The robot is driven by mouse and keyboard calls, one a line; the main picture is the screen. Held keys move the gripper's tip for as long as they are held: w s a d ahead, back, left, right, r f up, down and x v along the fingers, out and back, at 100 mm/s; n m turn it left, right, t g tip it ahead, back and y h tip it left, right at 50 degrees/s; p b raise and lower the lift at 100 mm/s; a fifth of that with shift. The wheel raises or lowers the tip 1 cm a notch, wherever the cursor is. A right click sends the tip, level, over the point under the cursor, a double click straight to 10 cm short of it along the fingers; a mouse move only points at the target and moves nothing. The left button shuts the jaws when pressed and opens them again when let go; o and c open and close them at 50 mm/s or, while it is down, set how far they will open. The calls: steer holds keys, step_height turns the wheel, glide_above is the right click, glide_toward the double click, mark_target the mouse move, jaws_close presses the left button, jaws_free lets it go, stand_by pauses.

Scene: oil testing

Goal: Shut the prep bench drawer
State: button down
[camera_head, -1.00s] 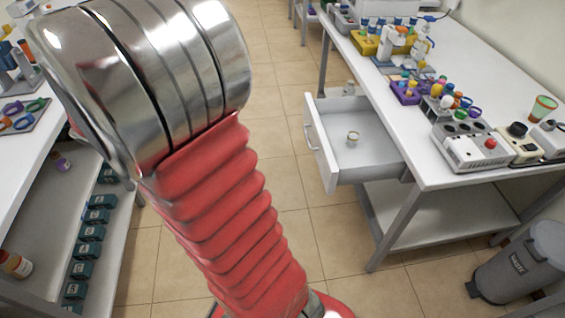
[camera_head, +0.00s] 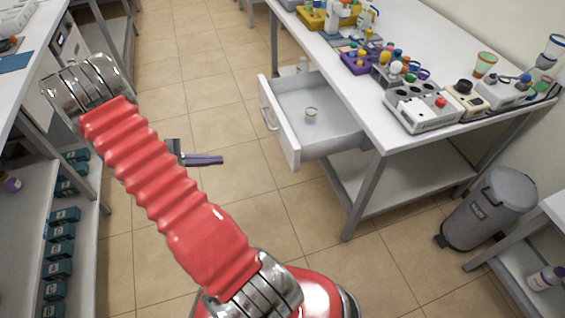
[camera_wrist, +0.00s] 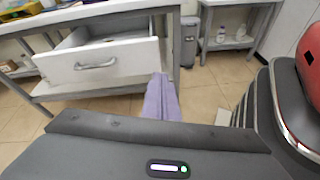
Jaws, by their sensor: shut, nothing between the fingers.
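The prep bench drawer (camera_head: 279,122) is white and pulled open from the left side of the bench (camera_head: 430,60) in the head view. My gripper (camera_head: 221,160) has purple fingers, shut and empty, over the floor left of the drawer front. In the wrist view the fingers (camera_wrist: 162,98) point toward the lower right corner of the drawer front, apparently without touching it.
Test racks, coloured vials and a grey tester (camera_head: 424,108) stand on the bench top. A grey waste bin (camera_head: 489,208) stands right of the bench. Another bench with shelves of dark boxes (camera_head: 58,243) is at the left. The tiled floor between the benches is clear.

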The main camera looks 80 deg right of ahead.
mark_target(292, 159)
steer(key=s+d+f+n+g+h, duration=0.1)
steer(key=s+d+f, duration=0.2)
steer(key=f, duration=0.3)
steer(key=s+d+f+n+g+h, duration=0.1)
steer(key=s+d+f+n+g, duration=0.1)
steer(key=f, duration=0.4)
steer(key=x, duration=0.3)
steer(key=shift+a, duration=0.2)
steer(key=shift+s, duration=0.1)
steer(key=x, duration=1.4)
steer(key=shift+d+r, duration=0.1)
steer(key=shift+r, duration=0.1)
